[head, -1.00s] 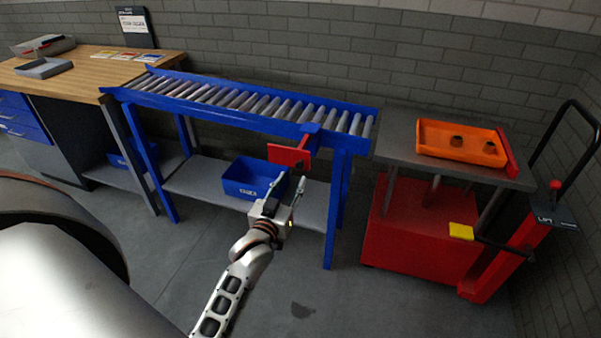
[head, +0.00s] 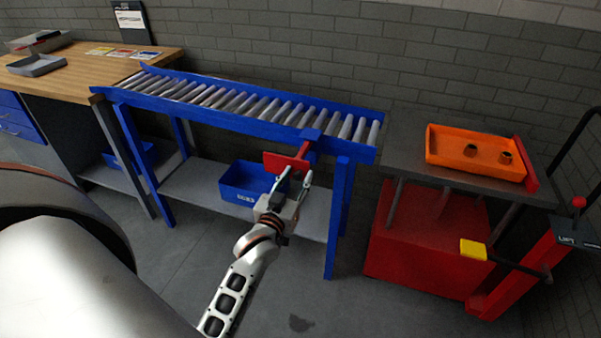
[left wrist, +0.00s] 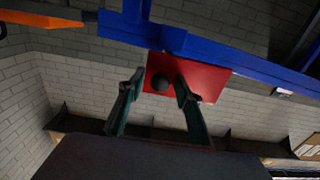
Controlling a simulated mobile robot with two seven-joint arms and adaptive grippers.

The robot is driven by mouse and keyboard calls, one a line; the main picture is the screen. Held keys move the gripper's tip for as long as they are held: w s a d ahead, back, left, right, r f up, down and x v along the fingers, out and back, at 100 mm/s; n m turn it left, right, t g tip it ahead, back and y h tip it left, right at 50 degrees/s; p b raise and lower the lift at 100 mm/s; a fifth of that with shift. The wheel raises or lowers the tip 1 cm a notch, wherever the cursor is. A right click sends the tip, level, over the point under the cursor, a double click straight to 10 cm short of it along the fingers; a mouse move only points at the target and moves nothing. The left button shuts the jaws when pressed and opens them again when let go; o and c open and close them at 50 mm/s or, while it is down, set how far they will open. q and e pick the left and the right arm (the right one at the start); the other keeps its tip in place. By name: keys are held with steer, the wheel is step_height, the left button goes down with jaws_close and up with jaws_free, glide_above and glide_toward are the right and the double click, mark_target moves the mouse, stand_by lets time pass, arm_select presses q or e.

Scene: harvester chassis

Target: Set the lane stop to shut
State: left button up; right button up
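The lane stop's red plate (head: 284,162) hangs at the front rail of the blue roller conveyor (head: 240,120), near its right end, below a blue bracket (head: 311,134). Contact cannot be told. My right gripper is out of view.
A blue bin (head: 245,180) sits on the conveyor's lower shelf behind my gripper. A wooden bench (head: 95,70) is at the left. The floor in front is clear.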

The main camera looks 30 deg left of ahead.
arm_select(q)
steer(key=shift+r, duration=0.1)
jaws_close()
steer(key=x, duration=1)
steer(key=shift+w+p, duration=0.15)
steer(key=shift+p, duration=0.2)
jaws_free()
steer(key=v, duration=1.2)
